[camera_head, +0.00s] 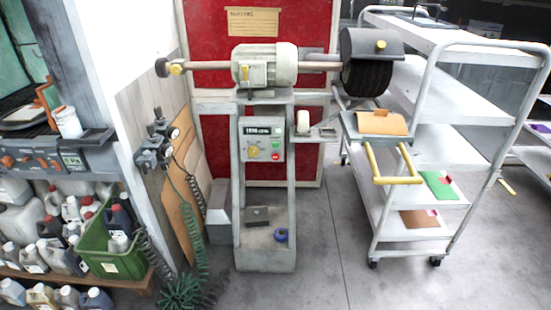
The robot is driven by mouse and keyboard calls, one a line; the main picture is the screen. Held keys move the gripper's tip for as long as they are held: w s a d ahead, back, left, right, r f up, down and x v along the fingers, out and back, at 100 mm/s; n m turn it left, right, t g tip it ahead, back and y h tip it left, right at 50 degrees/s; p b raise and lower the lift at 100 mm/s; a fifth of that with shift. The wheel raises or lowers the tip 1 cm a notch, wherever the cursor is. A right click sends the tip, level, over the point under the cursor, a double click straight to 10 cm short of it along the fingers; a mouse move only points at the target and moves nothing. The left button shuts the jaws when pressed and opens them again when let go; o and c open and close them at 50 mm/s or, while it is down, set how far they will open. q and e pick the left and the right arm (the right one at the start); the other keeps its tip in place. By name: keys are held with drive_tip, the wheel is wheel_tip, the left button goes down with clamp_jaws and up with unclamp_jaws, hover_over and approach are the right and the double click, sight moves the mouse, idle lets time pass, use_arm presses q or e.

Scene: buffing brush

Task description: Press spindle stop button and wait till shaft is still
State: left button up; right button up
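The buffing machine (264,65) stands in the middle on a grey pedestal. Its shaft (318,66) runs level out of both sides of the motor housing, with a black round brush (367,78) under a grey hood at the right and a small yellow-tipped end at the left. A single frame does not show whether the shaft turns. The control panel (262,138) below has a lit display (258,131), a yellow knob (253,152), a green button (276,146) and a red button (276,156), probably the stop. Neither of my grippers is in view.
A white shelf cart (468,139) stands at the right, holding coloured pieces. Coiled hoses (186,285) hang at the left near a green crate (112,263) and bottles. The floor in front is clear.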

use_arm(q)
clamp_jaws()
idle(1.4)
